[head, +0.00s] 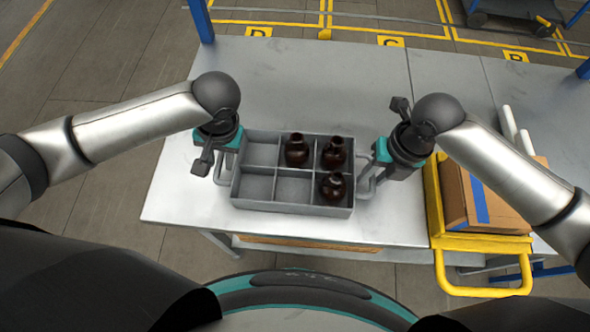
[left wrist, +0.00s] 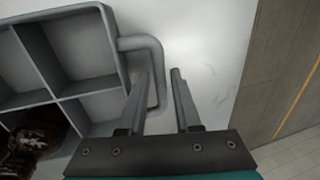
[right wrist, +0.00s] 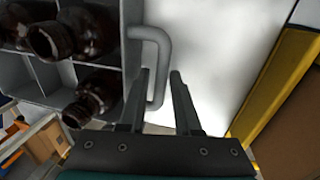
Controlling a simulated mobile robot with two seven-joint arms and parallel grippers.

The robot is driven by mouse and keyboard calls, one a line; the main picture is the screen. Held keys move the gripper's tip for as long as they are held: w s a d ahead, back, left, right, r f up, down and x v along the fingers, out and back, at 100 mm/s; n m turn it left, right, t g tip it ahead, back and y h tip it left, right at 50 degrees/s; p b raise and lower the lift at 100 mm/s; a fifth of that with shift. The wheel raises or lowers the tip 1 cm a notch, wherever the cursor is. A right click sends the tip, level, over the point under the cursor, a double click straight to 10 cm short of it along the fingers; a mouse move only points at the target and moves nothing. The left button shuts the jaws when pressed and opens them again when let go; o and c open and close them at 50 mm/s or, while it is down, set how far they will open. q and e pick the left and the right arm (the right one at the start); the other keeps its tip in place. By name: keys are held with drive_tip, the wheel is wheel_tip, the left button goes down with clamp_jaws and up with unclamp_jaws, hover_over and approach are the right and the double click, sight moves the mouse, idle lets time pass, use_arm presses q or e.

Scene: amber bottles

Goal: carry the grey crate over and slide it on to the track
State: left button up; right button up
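The grey crate (head: 290,208) stands on the metal table, with a loop handle at each end. It has six compartments. Dark brown bottles stand in three of them: back middle (head: 296,152), back right (head: 333,153) and front right (head: 333,188). The other three are empty. My left gripper (head: 223,168) is at the left handle; in the left wrist view its open fingers (left wrist: 160,75) lie either side of the handle bar (left wrist: 157,58). My right gripper (head: 370,178) is at the right handle; its open fingers (right wrist: 160,75) straddle that bar (right wrist: 163,50) likewise.
A yellow carrier (head: 437,205) with a cardboard box (head: 495,205) stands right of my right gripper. Two pale bars (head: 508,123) lie behind the box; I cannot tell whether they are the track. The table behind the crate (head: 310,85) is clear.

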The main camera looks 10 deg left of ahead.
use_arm(q)
drive_tip(key=shift+f, duration=0.35)
use_arm(e)
drive_tip(key=shift+f, duration=0.35)
use_arm(q)
drive_tip(key=shift+c, duration=0.2)
use_arm(e)
drive_tip(key=shift+c, duration=0.2)
use_arm(q)
clamp_jaws()
use_arm(e)
clamp_jaws()
use_arm(q)
drive_tip(key=shift+r, duration=0.1)
use_arm(e)
drive_tip(key=shift+a+r, duration=0.1)
